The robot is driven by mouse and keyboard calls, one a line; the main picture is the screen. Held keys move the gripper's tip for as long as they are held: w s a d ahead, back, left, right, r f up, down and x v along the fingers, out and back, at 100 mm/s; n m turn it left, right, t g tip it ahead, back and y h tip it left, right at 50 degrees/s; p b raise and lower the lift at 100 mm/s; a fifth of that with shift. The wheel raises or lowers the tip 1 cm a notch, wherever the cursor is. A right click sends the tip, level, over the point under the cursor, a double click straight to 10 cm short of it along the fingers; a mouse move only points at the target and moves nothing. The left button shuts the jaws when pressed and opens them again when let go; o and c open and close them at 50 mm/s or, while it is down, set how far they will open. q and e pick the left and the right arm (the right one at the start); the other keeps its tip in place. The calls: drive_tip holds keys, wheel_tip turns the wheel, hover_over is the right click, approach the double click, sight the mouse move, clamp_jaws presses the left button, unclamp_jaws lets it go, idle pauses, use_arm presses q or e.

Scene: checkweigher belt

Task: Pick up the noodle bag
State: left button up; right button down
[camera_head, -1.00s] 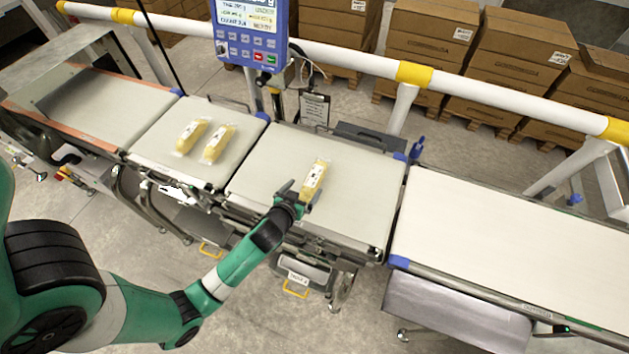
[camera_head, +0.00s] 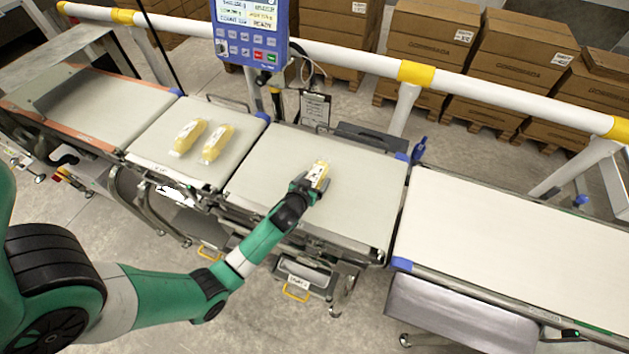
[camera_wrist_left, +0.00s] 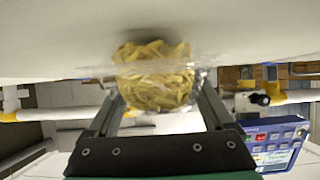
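The noodle bag (camera_head: 319,172), a clear bag of yellow noodles with a white label, lies on the middle belt in the head view. My left gripper (camera_head: 307,186) is at its near end, with the fingers on either side of it. In the left wrist view the noodles (camera_wrist_left: 155,78) show between the two spread fingers (camera_wrist_left: 160,105). The fingers look open; whether either one touches the clear film is hard to tell. The gripper hides the bag's near end in the head view. My right gripper is not in view.
Two more noodle bags (camera_head: 188,137) (camera_head: 216,143) lie on the belt to the left. A blue control panel (camera_head: 250,30) stands behind the belts, before a white-and-yellow rail (camera_head: 350,60). The wide belt (camera_head: 510,245) at right is clear.

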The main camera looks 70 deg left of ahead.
sight(318, 169)
use_arm(q)
clamp_jaws()
drive_tip(key=shift+r, duration=0.15)
drive_tip(key=shift+r, duration=0.25)
wheel_tip(318, 169, up, 3)
drive_tip(key=shift+f+p, duration=0.15)
drive_tip(key=shift+p, duration=0.65)
drive_tip(key=d+r+p, duration=0.1)
drive_tip(key=r, duration=0.1)
drive_tip(key=s+d+r+p, duration=0.1)
drive_tip(key=d+r, duration=0.1)
drive_tip(key=s+d+r+p, duration=0.1)
drive_tip(key=d+r, duration=0.1)
drive_tip(key=shift+s+r, duration=0.2)
drive_tip(key=shift+r, duration=0.1)
drive_tip(key=s+d+r+p, duration=0.3)
drive_tip(key=d+p, duration=0.3)
drive_tip(key=d, duration=0.1)
drive_tip(key=shift+s+d, duration=0.35)
